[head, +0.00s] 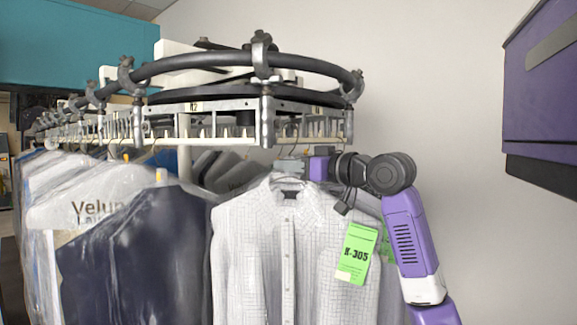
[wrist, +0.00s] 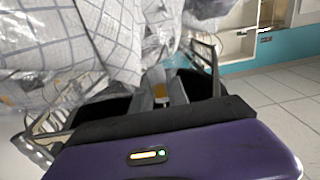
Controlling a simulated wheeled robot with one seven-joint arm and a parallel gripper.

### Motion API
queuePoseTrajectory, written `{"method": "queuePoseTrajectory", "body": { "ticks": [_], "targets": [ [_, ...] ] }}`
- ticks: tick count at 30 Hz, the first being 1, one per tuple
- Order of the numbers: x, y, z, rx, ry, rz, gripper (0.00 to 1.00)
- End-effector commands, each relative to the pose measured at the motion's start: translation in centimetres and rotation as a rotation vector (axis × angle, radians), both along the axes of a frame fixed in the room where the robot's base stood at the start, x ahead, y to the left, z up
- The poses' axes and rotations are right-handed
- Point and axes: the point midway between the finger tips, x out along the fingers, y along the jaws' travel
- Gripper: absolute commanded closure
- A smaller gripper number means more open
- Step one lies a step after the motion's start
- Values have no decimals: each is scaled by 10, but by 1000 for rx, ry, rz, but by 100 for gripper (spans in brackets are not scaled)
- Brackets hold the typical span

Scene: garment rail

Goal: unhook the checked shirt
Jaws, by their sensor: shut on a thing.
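The checked shirt (head: 262,245) is white with a fine dark grid. It hangs upright at the front of the rail, with a green K-305 tag (head: 357,254) on its right side. My gripper (head: 290,168) reaches in from the right, just above the collar, and is shut on the shirt's hanger at its neck. In the wrist view, the gripper's fingers (wrist: 165,90) are close together beside the checked cloth (wrist: 45,75). The hanger hook is mostly hidden, and I cannot tell whether it still rests on the rail.
The garment rail (head: 225,122) curves round above the shirt, with slots and clamps. A dark garment in clear plastic (head: 140,250) hangs close on the left, with more bagged clothes behind. A purple cabinet (head: 545,90) is on the right wall. The wall between is clear.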

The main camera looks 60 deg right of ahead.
Motion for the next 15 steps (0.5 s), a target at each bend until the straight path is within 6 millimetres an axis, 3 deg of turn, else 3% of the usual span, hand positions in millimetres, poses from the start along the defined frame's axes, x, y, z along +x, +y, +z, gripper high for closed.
{"method": "queuePoseTrajectory", "body": {
  "ticks": [15],
  "targets": [
    [-21,5,0,-1,-2,-1,100]
  ]
}}
